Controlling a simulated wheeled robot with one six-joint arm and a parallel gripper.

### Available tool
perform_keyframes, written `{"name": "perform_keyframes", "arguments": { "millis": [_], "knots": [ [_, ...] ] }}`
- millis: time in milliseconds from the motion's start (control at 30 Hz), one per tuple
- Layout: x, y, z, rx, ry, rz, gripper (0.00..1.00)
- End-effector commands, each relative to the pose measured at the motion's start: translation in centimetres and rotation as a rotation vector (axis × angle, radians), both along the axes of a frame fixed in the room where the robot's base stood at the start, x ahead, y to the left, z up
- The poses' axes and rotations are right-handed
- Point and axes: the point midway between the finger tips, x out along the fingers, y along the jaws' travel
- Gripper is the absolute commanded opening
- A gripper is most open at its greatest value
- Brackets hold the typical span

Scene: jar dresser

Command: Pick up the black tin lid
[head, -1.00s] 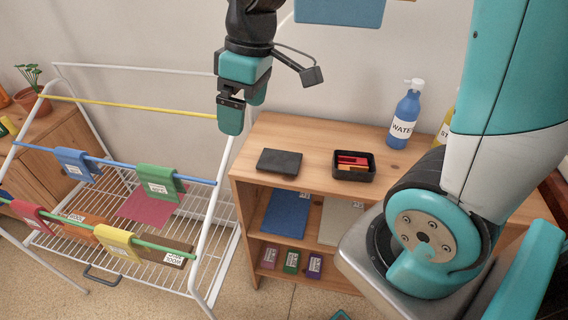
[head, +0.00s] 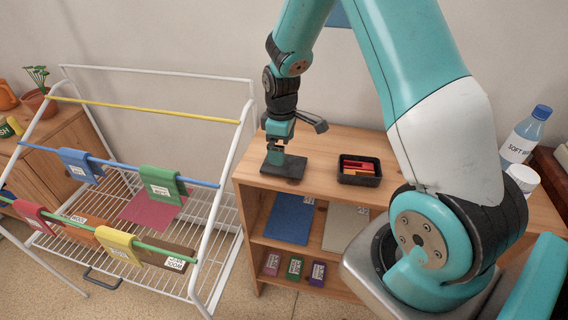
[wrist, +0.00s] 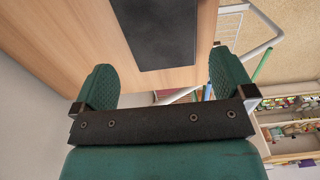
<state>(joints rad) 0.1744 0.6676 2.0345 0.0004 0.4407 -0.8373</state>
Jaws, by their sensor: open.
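The black tin lid (head: 291,167) lies flat on the top of the wooden shelf unit, near its left end. It is a dark rectangle. In the wrist view the lid (wrist: 160,30) shows ahead of and between my two green fingers. My gripper (head: 276,160) is open, pointing down just above the lid's left part, and hides some of it. The wrist view also shows my gripper (wrist: 163,88) with its fingers wide apart and nothing between them. I cannot tell whether the fingertips touch the lid.
A black open tin (head: 360,178) with red and orange pieces stands right of the lid. A white drying rack (head: 222,190) with hanging cloths stands close on the left. A labelled bottle (head: 525,137) and a white round item (head: 522,178) are farther right.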

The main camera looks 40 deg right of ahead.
Motion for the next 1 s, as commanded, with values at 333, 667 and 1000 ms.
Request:
{"name": "perform_keyframes", "arguments": {
  "millis": [333,667,1000],
  "knots": [
    [-0.3,0.1,-3.7,0.001,0.004,0.0,1.0],
    [-0.1,0.1,-5.6,0.0,-0.002,0.0,1.0],
    [-0.1,0.1,-5.6,0.0,-0.001,0.0,0.67]
  ]
}}
